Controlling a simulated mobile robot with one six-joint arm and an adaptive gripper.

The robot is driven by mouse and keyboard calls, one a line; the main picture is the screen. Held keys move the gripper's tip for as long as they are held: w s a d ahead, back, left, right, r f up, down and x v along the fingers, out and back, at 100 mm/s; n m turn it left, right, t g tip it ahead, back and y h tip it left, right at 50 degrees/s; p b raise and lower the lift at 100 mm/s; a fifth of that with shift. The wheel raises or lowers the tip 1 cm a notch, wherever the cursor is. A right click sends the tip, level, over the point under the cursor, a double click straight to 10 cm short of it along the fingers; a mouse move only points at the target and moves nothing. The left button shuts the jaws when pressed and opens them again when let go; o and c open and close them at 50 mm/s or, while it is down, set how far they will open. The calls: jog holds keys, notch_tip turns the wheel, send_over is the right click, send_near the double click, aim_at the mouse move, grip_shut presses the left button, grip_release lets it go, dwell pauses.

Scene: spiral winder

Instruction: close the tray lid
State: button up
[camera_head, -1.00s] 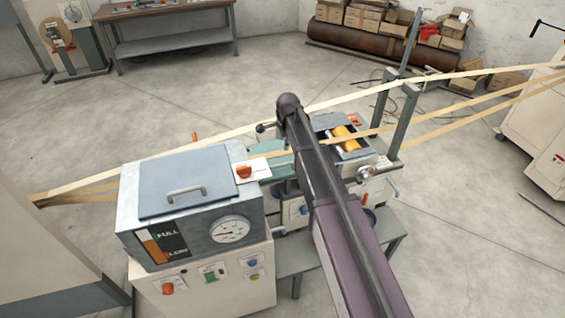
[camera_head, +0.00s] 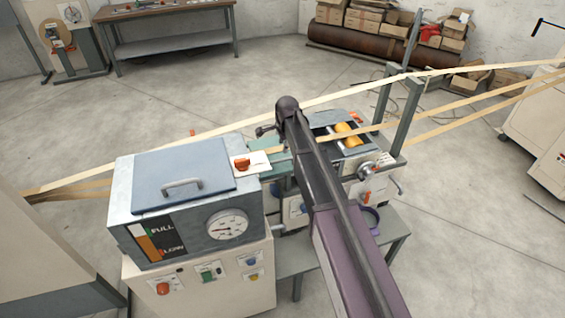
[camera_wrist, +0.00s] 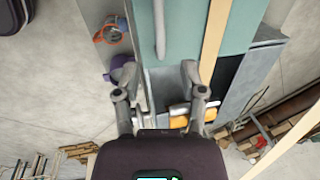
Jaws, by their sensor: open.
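In the head view an open tray (camera_head: 324,131) with yellow-orange rollers (camera_head: 347,128) sits on the machine, partly hidden by my arm. A teal panel (camera_head: 258,163), which may be the tray lid, lies left of it. The wrist view shows a teal panel (camera_wrist: 190,45) with a pale grey bar handle (camera_wrist: 159,30) just beyond my gripper (camera_wrist: 160,93). The gripper is open and empty, its fingers apart over the grey tray area. A yellow roller (camera_wrist: 180,123) shows near the right finger. The gripper is hidden in the head view.
A box with a closed blue-grey cover (camera_head: 185,178), handle and gauge (camera_head: 228,225) stands left of the tray. Tan strips (camera_head: 440,112) run across the machine, past grey posts (camera_head: 408,110). A red-orange knob (camera_head: 242,165) sits beside the teal panel.

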aim_at(282, 160)
jog(key=shift+w+a+f+b, duration=0.1)
jog(key=shift+w+f+b, duration=0.15)
jog(key=shift+f+b, duration=1.1)
jog(key=shift+w+a+f+b, duration=0.1)
jog(key=shift+w+f+b, duration=0.2)
jog(key=shift+f+b, duration=1)
jog(key=shift+w+a+f+b, duration=0.1)
jog(key=shift+w+f+b, duration=0.15)
jog(key=shift+f+b, duration=1.1)
jog(key=shift+f, duration=0.15)
grip_shut()
